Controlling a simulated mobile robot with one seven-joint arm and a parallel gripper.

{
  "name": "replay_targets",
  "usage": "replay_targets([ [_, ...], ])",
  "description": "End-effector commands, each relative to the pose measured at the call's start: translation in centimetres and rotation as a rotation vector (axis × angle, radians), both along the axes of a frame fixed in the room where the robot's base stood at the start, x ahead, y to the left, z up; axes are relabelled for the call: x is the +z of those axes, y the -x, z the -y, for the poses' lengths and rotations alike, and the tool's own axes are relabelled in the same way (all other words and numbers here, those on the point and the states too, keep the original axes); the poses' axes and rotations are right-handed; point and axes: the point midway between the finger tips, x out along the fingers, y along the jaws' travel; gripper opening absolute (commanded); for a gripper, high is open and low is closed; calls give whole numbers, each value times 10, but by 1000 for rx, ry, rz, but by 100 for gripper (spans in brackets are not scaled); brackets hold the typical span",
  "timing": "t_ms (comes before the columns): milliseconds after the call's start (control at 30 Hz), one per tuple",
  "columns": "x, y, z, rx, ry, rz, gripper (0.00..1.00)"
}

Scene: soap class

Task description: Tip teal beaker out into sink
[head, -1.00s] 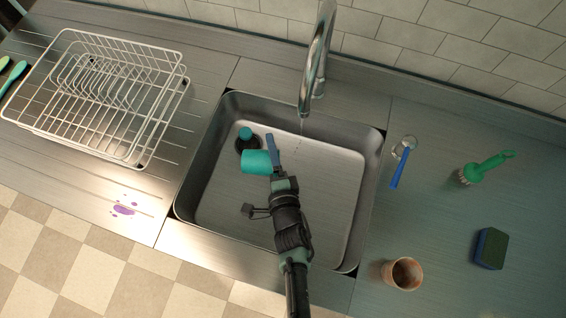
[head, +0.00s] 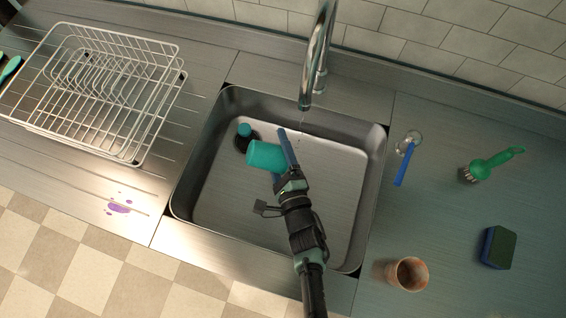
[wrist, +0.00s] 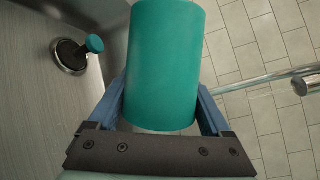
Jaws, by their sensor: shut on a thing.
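The teal beaker (head: 265,155) is held over the sink (head: 213,200), lying on its side in the head view, with its far end toward the left. My gripper (head: 284,155) is shut on it; in the wrist view the blue fingers (wrist: 160,105) sit on both sides of the beaker (wrist: 165,60). The beaker's opening and inside are hidden, and no liquid is seen leaving it. The drain with a teal-topped plug (head: 245,130) is just to the upper left of the beaker, and it also shows in the wrist view (wrist: 94,43).
The faucet (head: 318,60) arches over the sink's back edge with a thin stream below it. A wire rack (head: 95,90) and purple spill (head: 119,208) are left. A clear item with a blue handle (head: 405,160), green brush (head: 490,165), sponge (head: 498,247) and brown cup (head: 408,273) are right.

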Motion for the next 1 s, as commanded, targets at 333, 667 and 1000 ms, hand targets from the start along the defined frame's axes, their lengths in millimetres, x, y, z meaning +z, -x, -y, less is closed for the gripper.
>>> replay_targets([
  [333,2,-1,-7,-4,274,-25,28],
  [667,-3,-1,-10,-1,372,-32,28],
  [1000,-12,-2,-18,-4,620,-52,28],
])
